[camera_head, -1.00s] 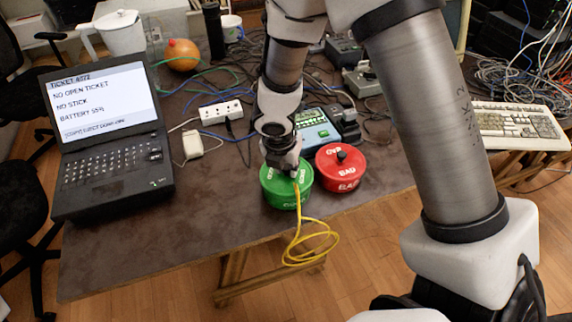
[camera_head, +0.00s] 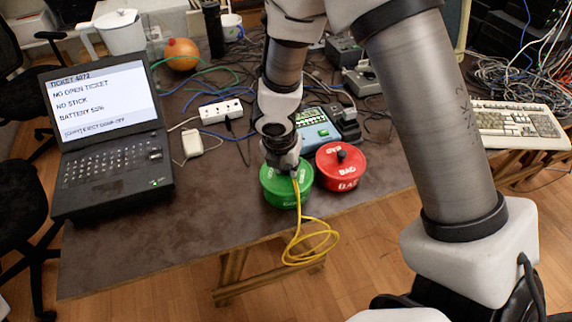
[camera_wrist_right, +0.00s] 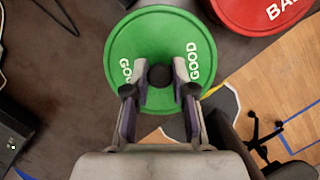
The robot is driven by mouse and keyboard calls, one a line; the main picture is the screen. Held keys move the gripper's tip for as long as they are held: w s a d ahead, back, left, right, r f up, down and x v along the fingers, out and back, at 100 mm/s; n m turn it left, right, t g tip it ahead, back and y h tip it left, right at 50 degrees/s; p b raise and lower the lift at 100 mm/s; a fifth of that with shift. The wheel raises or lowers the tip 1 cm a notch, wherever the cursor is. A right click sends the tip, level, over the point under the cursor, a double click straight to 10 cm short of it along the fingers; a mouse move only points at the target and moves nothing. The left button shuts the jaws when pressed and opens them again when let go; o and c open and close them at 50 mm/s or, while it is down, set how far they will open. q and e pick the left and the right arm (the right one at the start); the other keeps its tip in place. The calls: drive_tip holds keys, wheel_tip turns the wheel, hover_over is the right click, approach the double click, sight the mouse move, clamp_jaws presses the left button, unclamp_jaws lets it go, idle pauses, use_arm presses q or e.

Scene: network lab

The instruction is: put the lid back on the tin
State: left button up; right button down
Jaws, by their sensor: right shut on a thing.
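A round green tin (camera_head: 289,199) stands near the table's front edge. Its green lid (camera_wrist_right: 150,35), lettered GOOD, is seen from above in the right wrist view, with a dark knob (camera_wrist_right: 160,75) at the middle. My right gripper (camera_head: 284,168) points down over the green tin. Its fingers (camera_wrist_right: 160,92) are shut on the lid's knob. The lid lies at the tin's top; I cannot tell whether it is fully seated. A yellow cable (camera_head: 308,245) starts at the tin's front and hangs in loops past the table edge. My left gripper is not in view.
A red tin (camera_head: 341,170) lettered BAD, with a dark knob, stands close on the right. A laptop (camera_head: 105,135) stands at the left. A green-screened device (camera_head: 315,128), a power strip (camera_head: 221,111) and cables lie behind. The table between laptop and green tin is mostly clear.

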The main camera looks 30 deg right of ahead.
idle(0.3)
drive_tip(key=shift+c, duration=2)
unclamp_jaws()
wheel_tip(320, 180, up, 7)
drive_tip(key=p, duration=0.7)
clamp_jaws()
drive_tip(key=shift+f, duration=0.2)
